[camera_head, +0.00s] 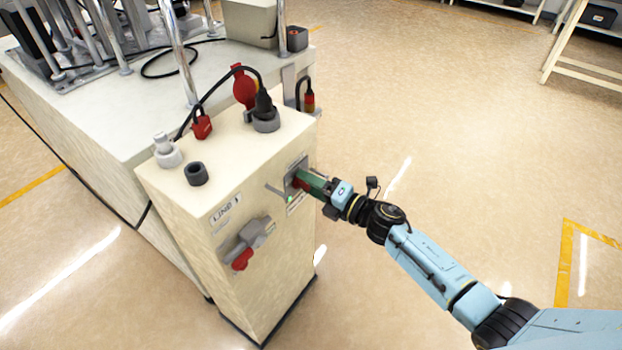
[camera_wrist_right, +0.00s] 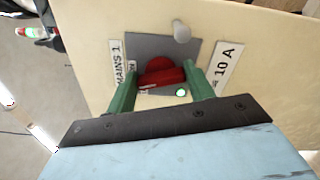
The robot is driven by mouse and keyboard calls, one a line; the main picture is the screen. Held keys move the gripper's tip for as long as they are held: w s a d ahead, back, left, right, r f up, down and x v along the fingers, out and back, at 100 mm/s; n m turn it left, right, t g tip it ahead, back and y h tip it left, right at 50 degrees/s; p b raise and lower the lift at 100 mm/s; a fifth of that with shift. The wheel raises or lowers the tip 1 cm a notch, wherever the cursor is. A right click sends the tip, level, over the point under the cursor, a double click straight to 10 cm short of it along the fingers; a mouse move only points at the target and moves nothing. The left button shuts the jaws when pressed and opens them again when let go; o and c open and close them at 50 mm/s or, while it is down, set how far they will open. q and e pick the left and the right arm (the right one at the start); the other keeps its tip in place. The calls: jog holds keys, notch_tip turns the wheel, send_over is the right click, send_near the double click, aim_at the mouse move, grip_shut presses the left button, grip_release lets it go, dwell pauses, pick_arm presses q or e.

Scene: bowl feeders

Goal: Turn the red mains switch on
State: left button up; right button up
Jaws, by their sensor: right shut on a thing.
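The red mains switch (camera_wrist_right: 161,73) sits on a grey plate (camera_wrist_right: 185,50) on the cream cabinet's front, beside a "MAINS 1" label (camera_wrist_right: 119,63). In the head view the switch (camera_head: 302,183) is partly hidden by my gripper. My right gripper (camera_wrist_right: 163,82) has its green fingers on either side of the red knob and is shut on it; in the head view the gripper (camera_head: 312,183) reaches the panel from the right. A green lamp (camera_wrist_right: 181,93) is lit beside the knob, between the fingers. My left gripper is not in view.
The cream cabinet (camera_head: 185,205) also carries a grey and red socket (camera_head: 246,244) lower on its front. A grey peg (camera_wrist_right: 181,31) sticks out near the switch. Cables and plugs stand on top. The floor (camera_head: 430,130) to the right is clear.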

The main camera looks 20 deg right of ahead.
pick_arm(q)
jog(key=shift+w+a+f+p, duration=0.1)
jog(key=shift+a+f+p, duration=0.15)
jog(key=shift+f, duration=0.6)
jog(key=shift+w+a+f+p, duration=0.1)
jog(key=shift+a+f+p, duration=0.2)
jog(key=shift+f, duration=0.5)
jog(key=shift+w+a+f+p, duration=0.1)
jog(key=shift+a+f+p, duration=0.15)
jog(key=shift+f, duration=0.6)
pick_arm(e)
jog(key=shift+m, duration=1.9)
jog(key=o, duration=0.7)
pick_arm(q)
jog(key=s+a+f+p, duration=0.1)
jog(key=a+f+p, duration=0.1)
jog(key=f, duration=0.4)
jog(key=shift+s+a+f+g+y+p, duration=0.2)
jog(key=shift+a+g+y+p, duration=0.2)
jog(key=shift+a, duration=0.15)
pick_arm(e)
jog(key=v, duration=1.3)
jog(key=shift+s+d, duration=0.15)
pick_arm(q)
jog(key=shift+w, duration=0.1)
